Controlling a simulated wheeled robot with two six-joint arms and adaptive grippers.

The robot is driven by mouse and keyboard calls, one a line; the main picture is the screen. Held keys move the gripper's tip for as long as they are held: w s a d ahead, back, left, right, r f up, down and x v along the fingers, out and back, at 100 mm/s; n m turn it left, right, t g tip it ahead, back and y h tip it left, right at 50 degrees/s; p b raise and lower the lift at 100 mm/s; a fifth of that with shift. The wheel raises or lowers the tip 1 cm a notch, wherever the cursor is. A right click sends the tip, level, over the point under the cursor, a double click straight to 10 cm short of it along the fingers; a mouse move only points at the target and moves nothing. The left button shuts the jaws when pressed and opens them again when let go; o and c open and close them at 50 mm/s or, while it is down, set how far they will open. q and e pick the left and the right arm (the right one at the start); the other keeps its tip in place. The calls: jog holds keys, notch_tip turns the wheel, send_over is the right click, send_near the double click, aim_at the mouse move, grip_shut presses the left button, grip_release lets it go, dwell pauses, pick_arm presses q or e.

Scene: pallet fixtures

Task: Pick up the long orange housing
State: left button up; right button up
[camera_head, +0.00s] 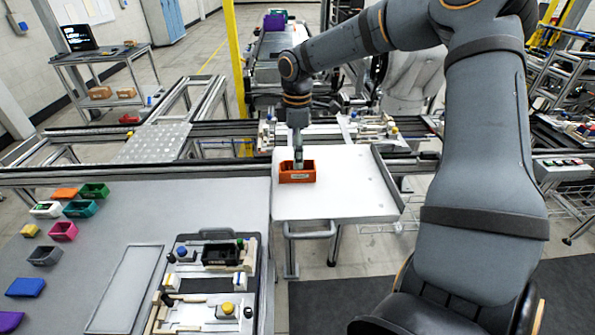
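An orange open-topped housing (285,178) sits on the white table in the middle of the view. My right arm reaches in from the right, and its gripper (298,163) points straight down at this housing, with its tips at or just inside the far part. The fingers are small and partly hidden, so I cannot tell whether they grip a wall. A second, flat-looking orange piece (64,193) lies on the grey table at the left. My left gripper is not in view.
The white table (345,195) is bare around the housing. A conveyor rail runs behind.

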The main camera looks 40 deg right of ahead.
notch_tip(320, 180, down, 5)
jog(key=shift+r+p, duration=0.1)
jog(key=shift+p, duration=1.15)
jog(key=shift+f, duration=0.25)
jog(key=shift+r, duration=0.1)
jog(key=c, duration=0.5)
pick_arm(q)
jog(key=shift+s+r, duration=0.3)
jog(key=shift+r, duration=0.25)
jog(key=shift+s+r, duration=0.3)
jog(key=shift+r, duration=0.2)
pick_arm(e)
jog(key=c, duration=0.8)
